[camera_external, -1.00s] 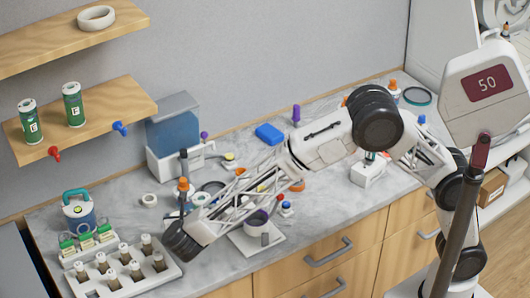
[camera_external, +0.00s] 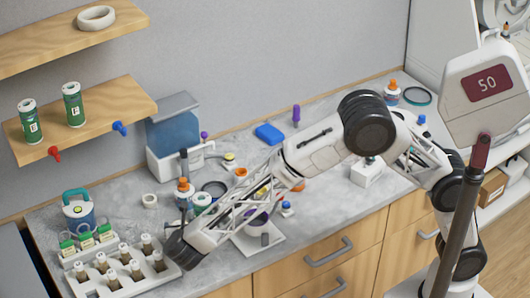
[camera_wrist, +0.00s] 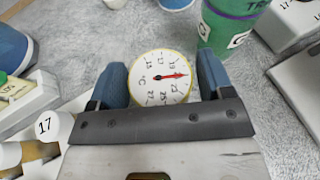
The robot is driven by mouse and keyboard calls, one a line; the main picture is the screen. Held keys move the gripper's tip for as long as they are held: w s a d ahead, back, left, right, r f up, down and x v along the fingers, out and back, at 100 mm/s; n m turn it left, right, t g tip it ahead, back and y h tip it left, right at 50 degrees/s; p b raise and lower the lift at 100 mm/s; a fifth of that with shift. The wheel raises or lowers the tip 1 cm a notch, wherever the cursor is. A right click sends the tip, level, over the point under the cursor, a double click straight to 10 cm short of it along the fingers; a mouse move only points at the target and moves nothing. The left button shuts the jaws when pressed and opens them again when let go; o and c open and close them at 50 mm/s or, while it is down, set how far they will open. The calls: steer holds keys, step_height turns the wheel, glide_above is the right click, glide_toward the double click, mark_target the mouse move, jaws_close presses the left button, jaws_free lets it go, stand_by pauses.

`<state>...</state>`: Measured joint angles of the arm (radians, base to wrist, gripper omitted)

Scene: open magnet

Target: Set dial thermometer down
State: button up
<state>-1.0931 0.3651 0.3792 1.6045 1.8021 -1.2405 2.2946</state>
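The dial thermometer (camera_wrist: 163,78) has a round white face with a yellow rim and a red pointer. In the wrist view its face is turned toward the camera. My gripper (camera_wrist: 163,82) has one blue finger at each side of the dial, close against its edges, and appears shut on it. In the external view my gripper (camera_external: 172,252) is low over the front left of the counter, beside the vial rack. I cannot make out the thermometer there. Whether it touches the counter is not clear.
The white vial rack (camera_external: 95,292) with several capped vials is just left of my gripper. A green container (camera_wrist: 229,28) stands close beyond the right finger in the wrist view. Grey marble counter (camera_wrist: 95,45) shows bare beyond the dial.

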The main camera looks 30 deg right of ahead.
steer(key=shift+o, duration=0.7)
steer(key=shift+s+r, duration=0.1)
steer(key=shift+r, duration=0.1)
steer(key=v, duration=1.2)
stand_by(0.3)
